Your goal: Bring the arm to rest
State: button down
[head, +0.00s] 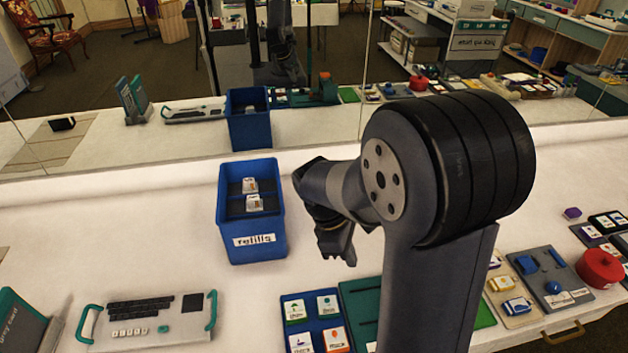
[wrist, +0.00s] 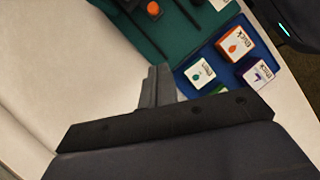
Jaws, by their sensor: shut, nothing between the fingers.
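My gripper (head: 338,250) hangs over the white table, right of the blue refills bin and above the trays, with my arm bent in front of the camera. In the wrist view its fingers (wrist: 156,85) are together with nothing between them. It touches nothing that I can see. Part of the gripper is hidden behind my own wrist link in the head view.
The blue refills bin (head: 262,240) holds small white cartons (head: 252,202). A blue tray (head: 307,300) with several labelled tiles and a green tray (head: 362,290) lie in front. A keyboard device (head: 150,322) is at left. A mirror (head: 330,60) stands behind the table.

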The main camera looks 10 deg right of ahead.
jog(key=shift+f, duration=0.1)
jog(key=x, duration=0.9)
jog(key=shift+s+d+f, duration=0.15)
jog(key=shift+f, duration=0.15)
jog(key=shift+s+d+f+b, duration=0.1)
jog(key=shift+s+d, duration=0.2)
jog(key=shift+d, duration=0.3)
jog(key=shift+s+d+r+b, duration=0.15)
jog(key=shift+s+d, duration=0.15)
jog(key=shift+d, duration=0.35)
jog(key=shift+s+d+f+b, duration=0.15)
jog(key=shift+s+d, duration=0.15)
jog(key=shift+d, duration=0.3)
jog(key=shift+a, duration=0.1)
